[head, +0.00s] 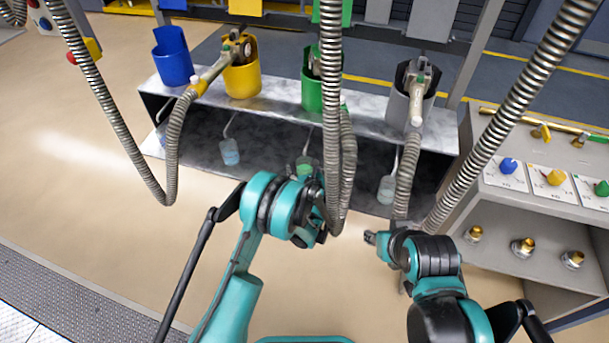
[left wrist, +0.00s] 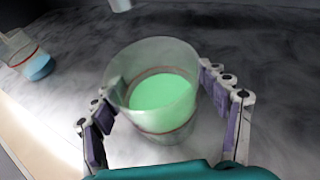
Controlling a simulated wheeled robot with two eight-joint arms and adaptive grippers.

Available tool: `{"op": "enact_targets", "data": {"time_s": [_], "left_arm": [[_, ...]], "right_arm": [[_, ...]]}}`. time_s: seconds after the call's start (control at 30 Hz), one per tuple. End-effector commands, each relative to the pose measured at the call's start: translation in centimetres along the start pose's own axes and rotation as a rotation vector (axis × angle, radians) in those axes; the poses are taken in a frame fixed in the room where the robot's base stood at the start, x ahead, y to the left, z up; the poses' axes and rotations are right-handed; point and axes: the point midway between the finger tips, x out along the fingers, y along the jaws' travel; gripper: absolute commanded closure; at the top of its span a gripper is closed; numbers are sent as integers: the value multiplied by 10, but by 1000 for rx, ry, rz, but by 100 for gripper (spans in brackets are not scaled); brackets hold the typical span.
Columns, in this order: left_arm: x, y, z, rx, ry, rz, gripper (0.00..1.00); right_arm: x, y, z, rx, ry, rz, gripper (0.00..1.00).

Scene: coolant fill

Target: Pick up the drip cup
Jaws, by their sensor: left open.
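A clear drip cup (left wrist: 165,95) with green liquid and a red line stands upright on the dark lower shelf. In the head view the green cup (head: 305,166) shows partly behind my left arm. My left gripper (left wrist: 160,105) is open, with one finger on each side of the cup. I cannot tell whether the fingers touch it. In the head view the left gripper (head: 318,190) is mostly hidden behind its own wrist and a hose. My right gripper (head: 371,238) is in front of the shelf at the right, away from the cups; its jaws are too small to read.
Other cups stand on the lower shelf: a blue one (head: 229,152) to the left and a pale one (head: 386,189) to the right. Metal hoses (head: 333,120) hang close to my left arm. Coloured holsters (head: 241,78) line the upper shelf. A valve cabinet (head: 540,215) stands right.

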Motion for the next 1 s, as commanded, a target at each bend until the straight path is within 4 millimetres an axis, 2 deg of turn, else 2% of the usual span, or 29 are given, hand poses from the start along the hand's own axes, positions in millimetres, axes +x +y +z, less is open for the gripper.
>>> {"op": "enact_targets", "data": {"time_s": [0.1,0.33,0.37,0.57,0.6,1.0], "left_arm": [[10,0,-1,-1,0,0,25],[11,0,1,0,0,-1,25],[11,0,1,0,0,-1,30],[11,0,1,0,0,0,83],[11,0,1,0,0,0,85],[11,0,1,1,-1,0,87]], "right_arm": [[4,0,2,0,0,0,60],[3,0,2,0,0,0,60],[3,0,2,0,0,0,60],[3,0,2,0,0,0,60],[3,0,2,0,0,0,60],[3,0,2,0,0,0,60]]}}
